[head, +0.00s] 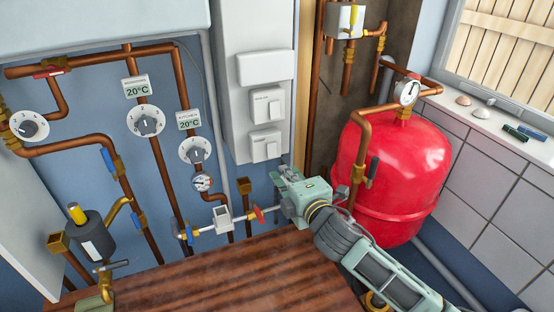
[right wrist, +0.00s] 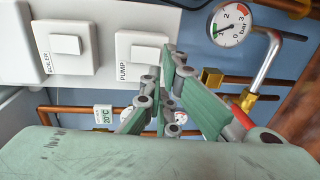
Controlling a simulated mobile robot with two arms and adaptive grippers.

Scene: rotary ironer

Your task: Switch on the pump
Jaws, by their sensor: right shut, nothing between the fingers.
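The white pump switch (right wrist: 143,52), labelled PUMP, is on the white panel beside the boiler switch (right wrist: 66,45). In the head view the pump switch (head: 266,148) is the lower of the two, under the boiler switch (head: 267,106). My right gripper (head: 284,173) is just below and right of the pump switch in the head view. In the right wrist view the gripper's fingers (right wrist: 168,85) are shut and empty, with a tip near the switch's lower right edge. I cannot tell whether it touches. My left gripper is in neither view.
A red tank (head: 390,170) stands right of my right arm. Copper pipes with dials and valves cover the blue wall at left. A wooden surface (head: 210,275) lies in front. A pressure gauge (right wrist: 231,25) is right of the switch in the wrist view.

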